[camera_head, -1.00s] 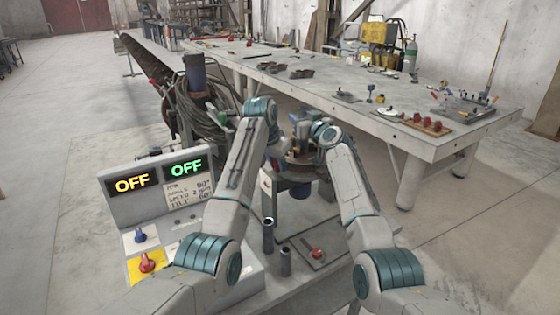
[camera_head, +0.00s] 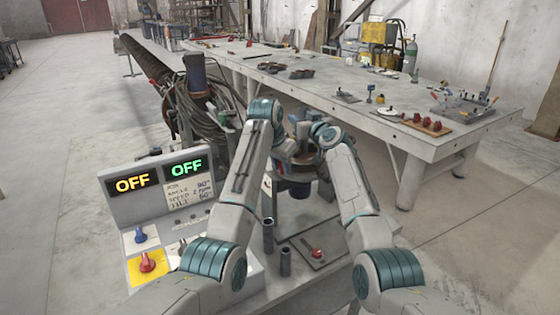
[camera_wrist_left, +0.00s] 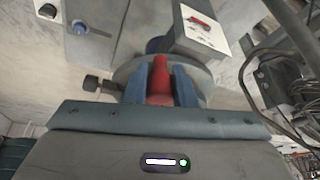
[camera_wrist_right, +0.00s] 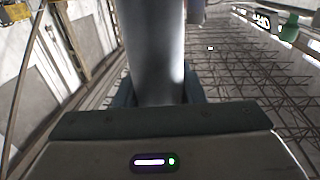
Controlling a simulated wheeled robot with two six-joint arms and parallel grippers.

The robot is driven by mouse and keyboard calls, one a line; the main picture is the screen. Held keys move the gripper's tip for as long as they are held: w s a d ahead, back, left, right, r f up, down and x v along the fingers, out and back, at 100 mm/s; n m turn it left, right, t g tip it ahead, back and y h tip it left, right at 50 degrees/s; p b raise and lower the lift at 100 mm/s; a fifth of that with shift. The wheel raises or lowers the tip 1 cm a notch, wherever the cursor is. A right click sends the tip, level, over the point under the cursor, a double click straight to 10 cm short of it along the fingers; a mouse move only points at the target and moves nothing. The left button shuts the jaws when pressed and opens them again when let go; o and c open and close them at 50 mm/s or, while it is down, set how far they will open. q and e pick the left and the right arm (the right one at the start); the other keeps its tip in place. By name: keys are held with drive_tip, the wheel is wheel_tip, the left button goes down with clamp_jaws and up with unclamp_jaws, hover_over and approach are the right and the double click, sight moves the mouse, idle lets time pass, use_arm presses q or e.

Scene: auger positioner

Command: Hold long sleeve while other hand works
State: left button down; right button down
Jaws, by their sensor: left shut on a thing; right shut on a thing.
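My left gripper (camera_wrist_left: 159,85) has its blue fingers shut around a red, rounded handle-like part (camera_wrist_left: 160,72), in front of a grey round plate (camera_wrist_left: 200,77) in the left wrist view. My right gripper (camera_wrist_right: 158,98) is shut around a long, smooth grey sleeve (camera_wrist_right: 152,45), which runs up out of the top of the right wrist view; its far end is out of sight. In the head view both wrists meet close together at the machine, and the fingers are mostly hidden behind my arms.
A control box with two OFF displays (camera_head: 133,183) stands at left. Two small dark tubes (camera_head: 268,236) stand upright on the near bench, beside a plate with a red knob (camera_head: 316,253). A coiled cable (camera_head: 222,120) hangs behind. A long table (camera_head: 350,95) fills the right back.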

use_arm(q)
drive_tip(key=shift+s+d, duration=0.15)
drive_tip(key=shift+d, duration=0.1)
use_arm(e)
drive_tip(key=shift+f, duration=0.1)
use_arm(q)
drive_tip(key=c, duration=1.1)
unclamp_jaws()
drive_tip(key=shift+a, duration=0.1)
drive_tip(key=v, duration=1.2)
use_arm(e)
drive_tip(key=c, duration=0.9)
unclamp_jaws()
drive_tip(key=shift+d, duration=0.15)
drive_tip(key=shift+o, duration=0.2)
drive_tip(key=shift+s, duration=0.1)
